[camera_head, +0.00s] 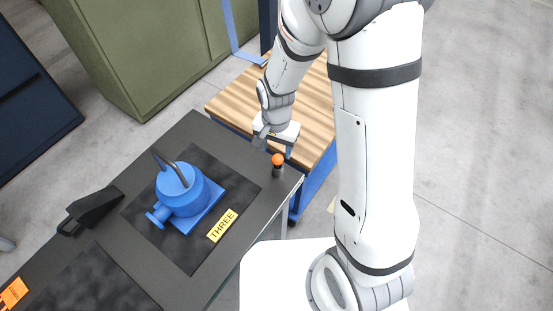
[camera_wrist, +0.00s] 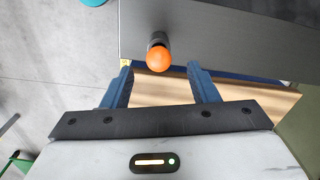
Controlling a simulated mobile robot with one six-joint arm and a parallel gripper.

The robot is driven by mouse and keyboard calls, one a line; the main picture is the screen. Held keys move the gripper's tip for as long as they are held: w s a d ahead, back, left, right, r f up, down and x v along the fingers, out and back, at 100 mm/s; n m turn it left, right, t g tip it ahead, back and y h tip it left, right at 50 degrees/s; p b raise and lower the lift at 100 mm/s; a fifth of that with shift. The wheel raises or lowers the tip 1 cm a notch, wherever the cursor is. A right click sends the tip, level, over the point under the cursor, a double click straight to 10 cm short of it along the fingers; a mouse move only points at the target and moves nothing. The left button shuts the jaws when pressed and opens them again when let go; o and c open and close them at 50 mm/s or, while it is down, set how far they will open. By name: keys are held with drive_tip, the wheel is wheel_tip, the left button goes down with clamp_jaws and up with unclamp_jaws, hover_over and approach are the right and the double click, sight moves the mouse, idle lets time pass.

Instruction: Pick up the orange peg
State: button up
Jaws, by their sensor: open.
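The orange peg (camera_head: 277,160) stands near the right corner of the dark table, with an orange ball-shaped top on a dark stem. In the wrist view the peg (camera_wrist: 159,57) is just beyond the fingertips, near the middle of the gap between them. My gripper (camera_head: 272,143) is open and empty, beside the peg and apart from it. Its two blue fingers also show in the wrist view (camera_wrist: 161,72), spread to either side. The lower end of the peg's stem is partly hidden by its top in the wrist view.
A blue pump-like part (camera_head: 182,190) with a bent grey handle sits on a dark mat (camera_head: 188,254) beside a yellow "THREE" label (camera_head: 222,225). A black object (camera_head: 90,210) lies at the left. A wooden-topped cart (camera_head: 235,103) stands behind the table corner.

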sight(278, 156)
drive_tip(key=f+b, duration=0.1)
drive_tip(key=f, duration=0.1)
drive_tip(key=f+b, duration=0.1)
drive_tip(key=f, duration=0.1)
drive_tip(key=f+b, duration=0.2)
drive_tip(key=f, duration=0.1)
drive_tip(key=shift+w+d+f, duration=0.1)
drive_tip(key=shift+w+d, duration=0.15)
drive_tip(key=c, duration=1)
